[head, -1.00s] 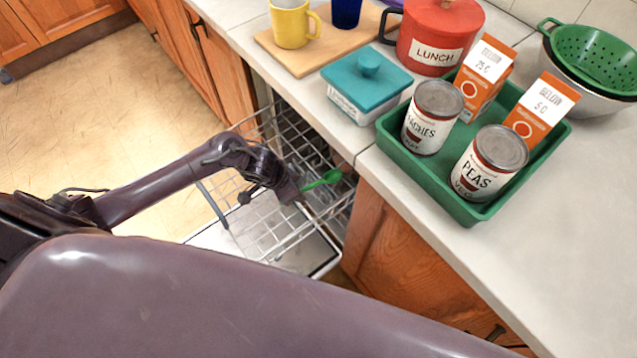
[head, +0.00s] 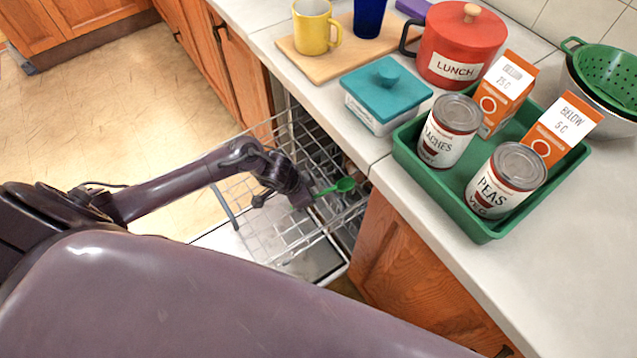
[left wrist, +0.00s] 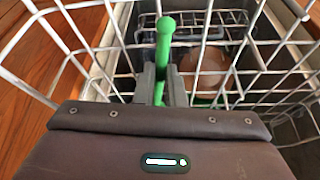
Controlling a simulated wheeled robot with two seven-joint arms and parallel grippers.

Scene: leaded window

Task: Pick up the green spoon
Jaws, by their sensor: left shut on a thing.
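The green spoon (head: 341,186) is in my left gripper (head: 308,195), over the wire dishwasher rack (head: 290,241). In the head view its bowl end points right, toward the counter. In the left wrist view the spoon's green handle (left wrist: 164,48) stands between the two grey fingers of my left gripper (left wrist: 160,84), which are shut on it. The rack wires (left wrist: 95,56) surround the gripper there. I cannot tell whether the spoon touches the rack. My right gripper is not in view.
A counter on the right carries a green tray (head: 480,232) with cans and cartons, a teal-lidded box (head: 378,92), a red LUNCH pot (head: 462,42), a yellow mug (head: 312,27) on a board and a green colander (head: 607,72). Open floor (head: 100,110) lies to the left.

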